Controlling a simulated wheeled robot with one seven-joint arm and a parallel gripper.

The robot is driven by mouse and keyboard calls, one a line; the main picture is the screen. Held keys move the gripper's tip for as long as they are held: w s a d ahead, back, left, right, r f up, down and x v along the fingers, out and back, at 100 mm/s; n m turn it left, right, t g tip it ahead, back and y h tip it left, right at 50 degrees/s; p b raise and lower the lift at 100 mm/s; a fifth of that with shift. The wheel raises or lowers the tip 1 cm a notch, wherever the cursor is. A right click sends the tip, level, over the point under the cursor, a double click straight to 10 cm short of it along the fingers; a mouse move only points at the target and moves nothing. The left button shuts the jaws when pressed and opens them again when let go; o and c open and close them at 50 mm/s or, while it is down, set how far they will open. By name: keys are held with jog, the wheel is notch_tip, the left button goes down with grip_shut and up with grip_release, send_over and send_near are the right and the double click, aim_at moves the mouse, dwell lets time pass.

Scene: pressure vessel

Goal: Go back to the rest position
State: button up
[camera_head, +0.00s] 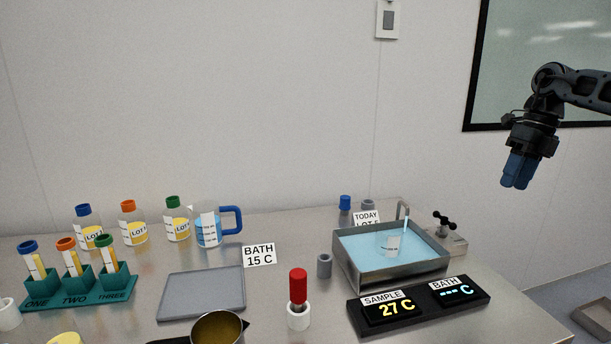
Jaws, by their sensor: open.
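My gripper (519,170) hangs at the upper right, pointing down, high above the table's right side and in front of the dark-framed window. Its blue fingers are open, and no object shows between them. My dark arm comes in from the right edge. The gripper is apart from everything on the table.
A display (420,304) reads sample 27 C. Bottles, a jug (208,228), a tube rack (80,290), a grey tray (202,294) and a red-handled tool (298,290) stand left. Air around my gripper is clear.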

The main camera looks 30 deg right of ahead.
jog(key=w+a+f+n+t+y, duration=0.1)
jog(key=w+a+f+y, duration=0.25)
jog(key=a, duration=0.75)
jog(key=w+a+f+n+y, duration=0.1)
jog(key=w+a+f+y, duration=0.3)
jog(key=a, duration=0.6)
jog(key=w+a+f+n+t+y, duration=0.15)
jog(key=w+a, duration=0.35)
jog(key=a, duration=0.6)
jog(key=s+a+r+m+t+y, duration=0.25)
jog(key=a+y, duration=0.35)
jog(key=a, duration=0.8)
jog(key=s+a+r+m+t+y, duration=0.1)
jog(key=s+a+r+t+y, duration=0.3)
jog(key=a, duration=0.9)
jog(key=s+d+f+m+t+h, duration=0.1)
jog(key=s+f+m+t+h, duration=0.5)
jog(key=s+m+h, duration=0.7)
jog(key=s+f+m+t+h, duration=0.4)
jog(key=s+m+t+h, duration=0.35)
jog(key=m, duration=1.05)
jog(key=s+d+f+m+g+h, duration=0.1)
jog(key=s+d+f+g, duration=0.3)
jog(key=s, duration=0.6)
jog(key=s+d+f+m+g, duration=0.15)
jog(key=s+d+g, duration=0.3)
jog(key=s, duration=0.65)
notch_tip(320, 180, down, 10)
jog(key=b, duration=1)
jog(key=shift+d, duration=0.35)
